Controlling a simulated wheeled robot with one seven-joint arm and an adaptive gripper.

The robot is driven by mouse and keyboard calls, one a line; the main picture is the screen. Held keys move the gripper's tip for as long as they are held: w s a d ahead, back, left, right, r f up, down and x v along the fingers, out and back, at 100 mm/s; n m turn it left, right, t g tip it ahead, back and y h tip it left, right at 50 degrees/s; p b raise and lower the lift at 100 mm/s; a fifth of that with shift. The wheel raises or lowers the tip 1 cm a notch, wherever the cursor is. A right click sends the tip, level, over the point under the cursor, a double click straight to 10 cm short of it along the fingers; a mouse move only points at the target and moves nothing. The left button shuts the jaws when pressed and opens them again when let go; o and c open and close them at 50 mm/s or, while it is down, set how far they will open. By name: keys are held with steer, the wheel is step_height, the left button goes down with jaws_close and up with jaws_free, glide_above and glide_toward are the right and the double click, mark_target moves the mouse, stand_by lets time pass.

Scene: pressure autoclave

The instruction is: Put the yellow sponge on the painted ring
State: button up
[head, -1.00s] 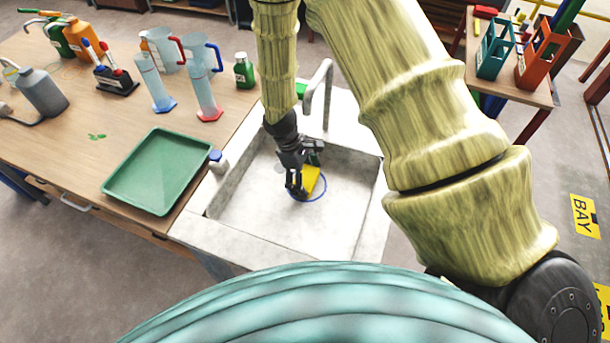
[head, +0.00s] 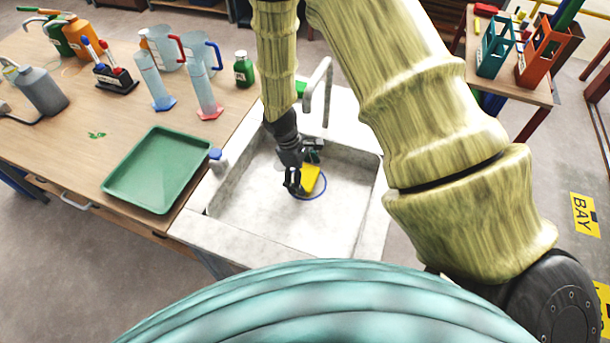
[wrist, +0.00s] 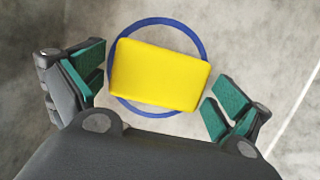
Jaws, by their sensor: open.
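The yellow sponge (wrist: 158,75) lies over the blue painted ring (wrist: 190,31) on the sink floor. In the wrist view the sponge covers much of the ring's middle, and its left and right ends lie on or just over the ring line. The ring also shows in the head view (head: 323,191), partly hidden by the sponge (head: 311,178) and my gripper. My gripper (wrist: 157,95) is open, with green-padded fingers apart on both sides of the sponge and a visible gap to each. In the head view my gripper (head: 300,172) is low in the sink beside the sponge.
The sink (head: 240,214) has raised walls around my gripper, and a tap (head: 318,88) stands at its back. A green tray (head: 155,170) and a blue-capped bottle (head: 217,160) are to the left. Measuring cylinders (head: 205,95) stand farther back. The sink floor is otherwise clear.

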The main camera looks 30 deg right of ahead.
steer(key=shift+b+v, duration=0.95)
steer(key=shift+v, duration=2.7)
